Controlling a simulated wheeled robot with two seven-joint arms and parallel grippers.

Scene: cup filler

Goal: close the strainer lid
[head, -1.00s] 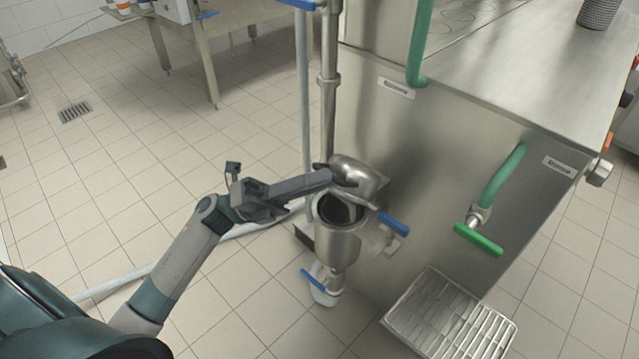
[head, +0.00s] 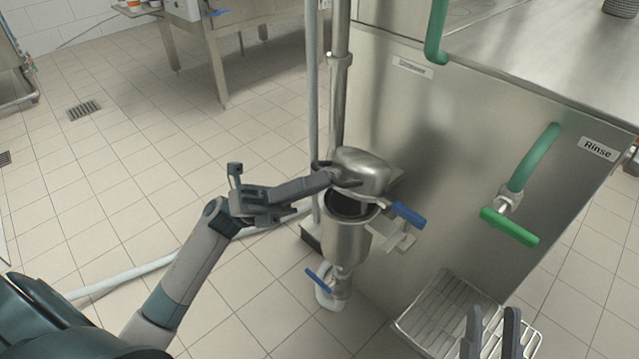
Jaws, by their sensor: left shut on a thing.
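The strainer (head: 346,245) is a steel cup-like pot with a dark opening, fixed at the left side of the steel machine. Its rounded steel lid (head: 366,170) stands tilted above the opening, which still shows below it. My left gripper (head: 345,179) is shut on the lid at its left edge; the fingertips partly hide the contact. My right gripper (head: 492,325) shows at the bottom right, with its two fingers apart and nothing between them, away from the strainer.
A blue valve handle (head: 408,215) sticks out right of the strainer, and another blue handle (head: 318,280) is below it. A green handle (head: 510,227) and a wire rack (head: 440,312) are to the right. A vertical pipe (head: 339,100) rises behind. Open tiled floor lies left.

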